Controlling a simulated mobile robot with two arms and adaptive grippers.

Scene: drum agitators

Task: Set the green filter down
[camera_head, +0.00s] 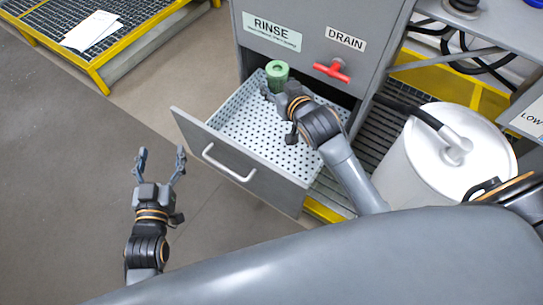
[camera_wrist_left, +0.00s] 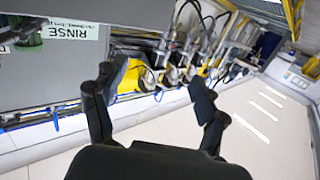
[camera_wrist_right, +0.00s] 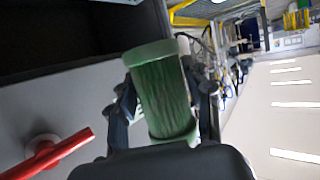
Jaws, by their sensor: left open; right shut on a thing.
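The green filter (camera_head: 277,74) is a short cylinder with paler end rims. My right gripper (camera_head: 272,90) is shut on it, over the far left part of the open rinse drawer (camera_head: 235,120). Whether the filter touches the perforated drawer floor, I cannot tell. In the right wrist view the filter (camera_wrist_right: 160,90) lies between both fingers of my right gripper (camera_wrist_right: 165,100), its ribbed side facing the camera. My left gripper (camera_head: 160,158) is open and empty over the bare floor, left of the drawer. The left wrist view shows its spread fingers (camera_wrist_left: 150,85).
The grey cabinet bears a RINSE label (camera_head: 272,30) and a red drain valve handle (camera_head: 332,70). The drawer's handle (camera_head: 228,165) faces the front. A white drum (camera_head: 445,165) stands at right. A yellow-edged grating platform (camera_head: 97,75) with papers is at upper left. The perforated drawer floor looks clear.

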